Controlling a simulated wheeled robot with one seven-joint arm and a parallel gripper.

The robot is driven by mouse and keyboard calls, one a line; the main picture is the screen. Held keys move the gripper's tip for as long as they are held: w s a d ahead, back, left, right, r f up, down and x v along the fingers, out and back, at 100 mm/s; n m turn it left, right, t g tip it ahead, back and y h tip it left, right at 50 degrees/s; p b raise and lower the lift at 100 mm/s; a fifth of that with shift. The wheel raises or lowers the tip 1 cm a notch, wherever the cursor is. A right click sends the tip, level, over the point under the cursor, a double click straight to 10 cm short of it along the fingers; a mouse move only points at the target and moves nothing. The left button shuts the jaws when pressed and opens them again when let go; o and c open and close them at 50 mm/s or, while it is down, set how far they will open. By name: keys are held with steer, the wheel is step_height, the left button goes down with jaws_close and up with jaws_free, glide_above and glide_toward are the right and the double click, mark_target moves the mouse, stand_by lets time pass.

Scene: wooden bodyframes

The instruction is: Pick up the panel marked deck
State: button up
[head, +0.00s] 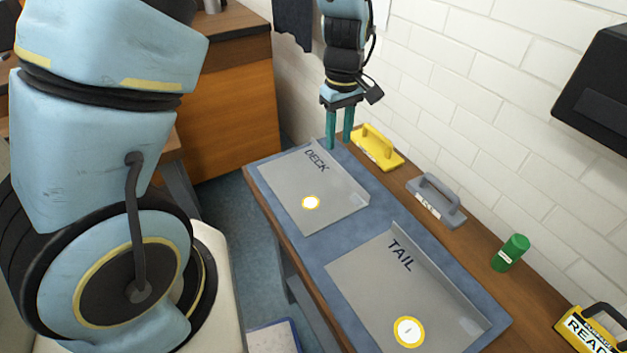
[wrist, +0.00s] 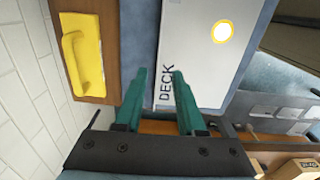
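The panel marked DECK (head: 312,183) is a flat grey sheet with a yellow-ringed white disc and a low raised lip along its right edge. It lies on the blue mat (head: 315,242) on the bench. It also shows in the wrist view (wrist: 195,55), lettering near my fingers. My gripper (head: 339,143) has two teal fingers pointing down near the panel's far end, by the DECK lettering. In the wrist view the fingers (wrist: 158,75) are apart with nothing held between them. Whether they touch the panel or mat is unclear.
A grey panel marked TAIL (head: 375,290) lies nearer on the mat. A yellow handled block (head: 378,150), a grey handled block (head: 437,202) and a green can (head: 510,252) stand along the wall side. A yellow READY sign (head: 588,330) stands at lower right.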

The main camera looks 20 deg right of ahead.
steer(key=shift+d+f+p, duration=0.15)
steer(key=shift+f+p, duration=1.05)
steer(key=shift+f, duration=2.25)
steer(key=shift+c, duration=0.4)
jaws_close()
